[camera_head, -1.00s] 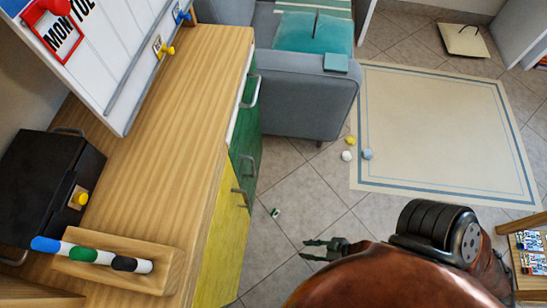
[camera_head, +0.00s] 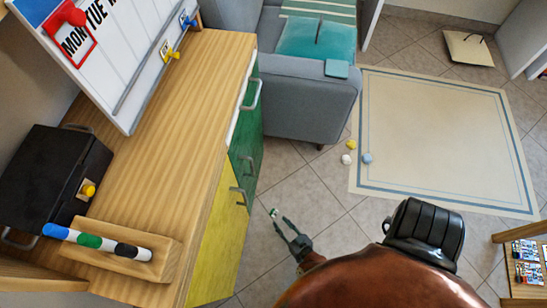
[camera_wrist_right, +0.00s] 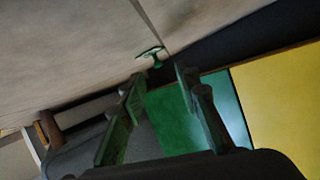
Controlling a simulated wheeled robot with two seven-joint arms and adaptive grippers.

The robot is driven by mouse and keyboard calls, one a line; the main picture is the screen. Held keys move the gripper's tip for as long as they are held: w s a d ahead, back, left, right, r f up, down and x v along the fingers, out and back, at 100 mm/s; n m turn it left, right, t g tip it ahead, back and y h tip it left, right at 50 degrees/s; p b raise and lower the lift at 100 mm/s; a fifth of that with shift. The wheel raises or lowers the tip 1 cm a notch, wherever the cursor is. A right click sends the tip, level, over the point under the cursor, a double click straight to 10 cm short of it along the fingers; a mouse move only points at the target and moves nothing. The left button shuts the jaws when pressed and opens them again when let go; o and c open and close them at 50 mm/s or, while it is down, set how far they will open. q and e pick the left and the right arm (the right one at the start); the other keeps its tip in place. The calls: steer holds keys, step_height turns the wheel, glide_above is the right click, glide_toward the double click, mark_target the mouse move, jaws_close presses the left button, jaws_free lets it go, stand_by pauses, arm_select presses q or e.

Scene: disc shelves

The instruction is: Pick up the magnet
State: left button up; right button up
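A small green magnet-like piece (camera_head: 273,211) lies on the tiled floor near the yellow and green cabinet. In the right wrist view the green piece (camera_wrist_right: 152,55) shows a flat disc and a short stem, just beyond the fingertips. My right gripper (camera_head: 281,228) is open and empty, its fingers pointing toward the piece and a short way from it. In the wrist view the two fingers of the right gripper (camera_wrist_right: 158,80) stand apart with the piece ahead of the gap, not between them. My left gripper is not in view.
The cabinet's yellow door (camera_head: 218,250) and metal handles stand close left of the right gripper. A wooden counter (camera_head: 170,120) carries a black box (camera_head: 50,180) and a marker holder. Small balls (camera_head: 347,159) lie near the rug (camera_head: 430,130). Open floor lies between.

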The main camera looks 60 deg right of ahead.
mark_target(273, 211)
steer(key=shift+w+d+f+b, duration=0.35)
steer(key=shift+w+d+f, duration=0.15)
steer(key=shift+w, duration=0.2)
steer(key=shift+w+d, duration=0.25)
steer(key=shift+w, duration=0.35)
steer(key=b+x, duration=0.2)
steer(key=x, duration=0.1)
steer(key=shift+d, duration=0.15)
steer(key=shift+w+d+f, duration=0.1)
steer(key=shift+w+d, duration=0.1)
steer(key=shift+w, duration=0.3)
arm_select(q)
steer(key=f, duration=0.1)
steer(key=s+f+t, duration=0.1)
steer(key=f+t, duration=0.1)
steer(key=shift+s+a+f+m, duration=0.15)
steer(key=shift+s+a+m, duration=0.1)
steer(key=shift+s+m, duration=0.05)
arm_select(e)
steer(key=shift+w, duration=0.1)
jaws_close()
